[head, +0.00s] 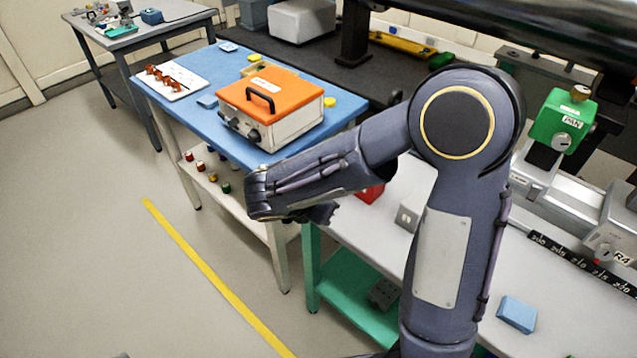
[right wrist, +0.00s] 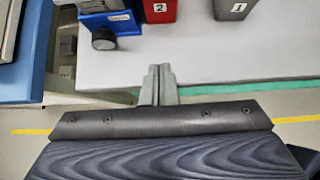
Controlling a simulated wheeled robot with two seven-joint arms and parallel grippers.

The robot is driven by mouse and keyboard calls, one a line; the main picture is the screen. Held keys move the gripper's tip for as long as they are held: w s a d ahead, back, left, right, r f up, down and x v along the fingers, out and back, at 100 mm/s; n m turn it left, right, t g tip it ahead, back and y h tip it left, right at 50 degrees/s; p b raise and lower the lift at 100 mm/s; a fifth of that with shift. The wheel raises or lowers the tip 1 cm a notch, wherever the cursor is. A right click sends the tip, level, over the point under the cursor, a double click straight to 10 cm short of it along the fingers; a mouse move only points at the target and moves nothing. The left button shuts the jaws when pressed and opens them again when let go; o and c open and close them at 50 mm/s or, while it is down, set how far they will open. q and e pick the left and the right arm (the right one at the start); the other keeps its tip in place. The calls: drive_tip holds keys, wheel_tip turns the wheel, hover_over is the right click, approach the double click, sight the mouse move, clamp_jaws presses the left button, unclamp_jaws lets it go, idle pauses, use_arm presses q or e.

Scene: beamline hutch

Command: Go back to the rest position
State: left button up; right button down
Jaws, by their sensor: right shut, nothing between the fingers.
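My right arm (head: 455,225) comes up from the bottom of the head view, bends at the elbow and reaches left over the gap beside the blue-topped table. Its fingers are not clear in the head view. In the right wrist view my right gripper (right wrist: 158,85) is shut and empty, its two grey fingers together. They lie over the edge of the white tabletop, apart from the blocks beyond. My left gripper does not show in either view.
An orange-lidded box (head: 270,95) stands on the blue-topped table (head: 205,65). The white bench (head: 370,235) holds a red block (right wrist: 160,8) marked 2 and a grey block (right wrist: 233,8) marked 1. A blue block (head: 517,314) lies at right. Floor at left is clear.

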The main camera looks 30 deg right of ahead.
drive_tip(key=s+d+r+m+g+y, duration=0.25)
drive_tip(key=s+m+y, duration=0.25)
drive_tip(key=s+m, duration=0.55)
drive_tip(key=s+a+r+m+t+y, duration=0.3)
drive_tip(key=s+m+y, duration=0.4)
drive_tip(key=m, duration=0.7)
drive_tip(key=s+a+t, duration=0.1)
drive_tip(key=a, duration=0.1)
drive_tip(key=shift+s+a+r, duration=0.15)
drive_tip(key=shift+s+a, duration=0.1)
drive_tip(key=shift+a, duration=0.05)
drive_tip(key=c, duration=2.1)
unclamp_jaws()
drive_tip(key=shift+t, duration=0.25)
